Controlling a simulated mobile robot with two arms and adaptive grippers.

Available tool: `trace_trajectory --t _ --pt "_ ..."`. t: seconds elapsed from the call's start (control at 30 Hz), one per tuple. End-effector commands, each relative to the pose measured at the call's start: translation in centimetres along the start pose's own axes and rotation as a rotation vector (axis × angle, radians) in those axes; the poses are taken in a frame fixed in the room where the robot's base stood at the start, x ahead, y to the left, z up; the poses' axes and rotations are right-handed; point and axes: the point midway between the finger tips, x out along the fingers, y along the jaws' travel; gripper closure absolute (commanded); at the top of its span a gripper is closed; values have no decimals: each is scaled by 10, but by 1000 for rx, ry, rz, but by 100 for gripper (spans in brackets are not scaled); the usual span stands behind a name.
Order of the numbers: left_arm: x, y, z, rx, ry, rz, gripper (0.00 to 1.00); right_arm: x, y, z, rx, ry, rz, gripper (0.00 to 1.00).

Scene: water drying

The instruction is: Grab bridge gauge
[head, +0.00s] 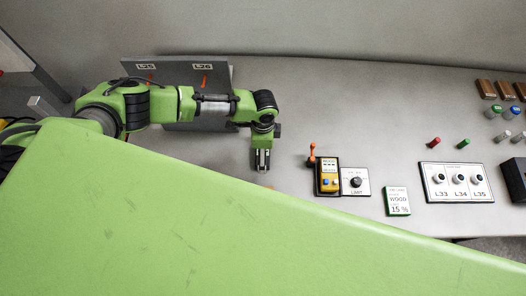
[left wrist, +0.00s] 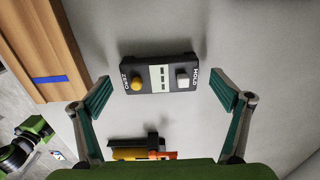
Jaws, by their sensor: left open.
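A black box marked ZERO and HOLD (left wrist: 160,73), with a yellow knob, a white button and a pale middle strip, lies on the grey surface in the left wrist view. It appears to be the bridge gauge. My left gripper (left wrist: 165,98) is open, its green-padded fingers on either side of the box and apart from it. In the head view my left gripper (head: 262,160) points down over the grey table (head: 300,120); the box cannot be made out there. My right gripper is not seen.
An orange and black tool (left wrist: 143,149) lies near the box. A wooden board (left wrist: 40,45) is at upper left. In the head view a yellow meter (head: 329,175), a WOOD 15 % card (head: 397,201) and a dial panel (head: 456,182) stand to the right. My green body hides the foreground.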

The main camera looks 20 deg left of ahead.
Motion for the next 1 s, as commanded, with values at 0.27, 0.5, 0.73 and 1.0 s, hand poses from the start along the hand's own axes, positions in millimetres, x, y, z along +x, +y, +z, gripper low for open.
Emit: trace_trajectory --t 0.27,0.5,0.73,1.0 --pt "3 0 0 1 1 0 8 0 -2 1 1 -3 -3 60" --pt "3 0 0 0 1 0 56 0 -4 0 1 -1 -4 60" --pt "2 0 0 0 1 -1 56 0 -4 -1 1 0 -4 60" --pt "-7 -1 -1 1 4 -2 56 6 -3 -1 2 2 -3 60"
